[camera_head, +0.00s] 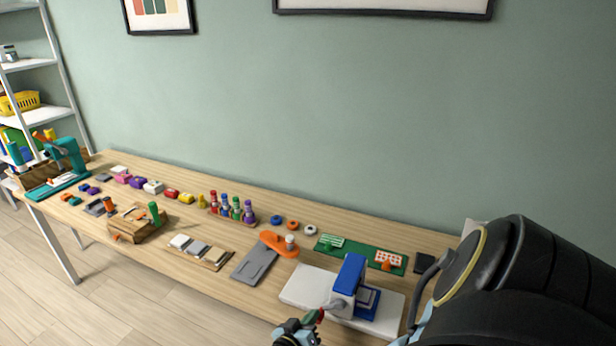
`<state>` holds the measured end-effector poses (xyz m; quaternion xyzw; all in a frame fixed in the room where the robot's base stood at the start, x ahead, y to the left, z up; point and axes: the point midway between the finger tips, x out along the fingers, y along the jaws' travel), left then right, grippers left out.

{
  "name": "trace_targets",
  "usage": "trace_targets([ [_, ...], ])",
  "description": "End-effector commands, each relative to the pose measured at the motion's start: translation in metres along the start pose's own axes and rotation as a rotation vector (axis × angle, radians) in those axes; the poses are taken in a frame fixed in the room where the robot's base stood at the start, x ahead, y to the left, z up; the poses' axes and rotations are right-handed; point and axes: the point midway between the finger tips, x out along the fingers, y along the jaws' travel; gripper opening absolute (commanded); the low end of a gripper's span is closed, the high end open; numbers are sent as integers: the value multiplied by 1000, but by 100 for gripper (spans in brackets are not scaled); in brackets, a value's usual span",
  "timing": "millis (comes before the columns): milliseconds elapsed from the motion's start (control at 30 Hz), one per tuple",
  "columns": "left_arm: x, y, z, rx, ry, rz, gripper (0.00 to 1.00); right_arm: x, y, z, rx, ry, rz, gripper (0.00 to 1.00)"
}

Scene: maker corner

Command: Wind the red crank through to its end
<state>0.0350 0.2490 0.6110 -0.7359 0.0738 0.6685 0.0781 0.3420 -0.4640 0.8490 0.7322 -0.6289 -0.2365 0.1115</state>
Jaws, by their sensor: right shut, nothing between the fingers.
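Part of this gripper is cut off by the frame edge. My left gripper is not in view.
My black right arm fills the lower right corner. A grey plate with an orange lever (280,243) lies left of the machine. A green board (360,254) lies behind it. A wooden box with a green handle (153,213) and several small parts stand further left.

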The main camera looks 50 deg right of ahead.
Motion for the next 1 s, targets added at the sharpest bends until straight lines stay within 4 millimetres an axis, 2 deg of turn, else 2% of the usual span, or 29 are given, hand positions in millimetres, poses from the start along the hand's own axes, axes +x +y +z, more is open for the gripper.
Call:
trace_targets([
  [667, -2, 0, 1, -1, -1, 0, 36, 0, 1, -1, -21, -1, 7, 0],
  [767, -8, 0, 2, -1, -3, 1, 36, -2, 2, -8, -20, -1, 7, 0],
  [1000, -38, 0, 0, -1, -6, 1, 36, -14, 8, -43, -21, -2, 4, 0],
])
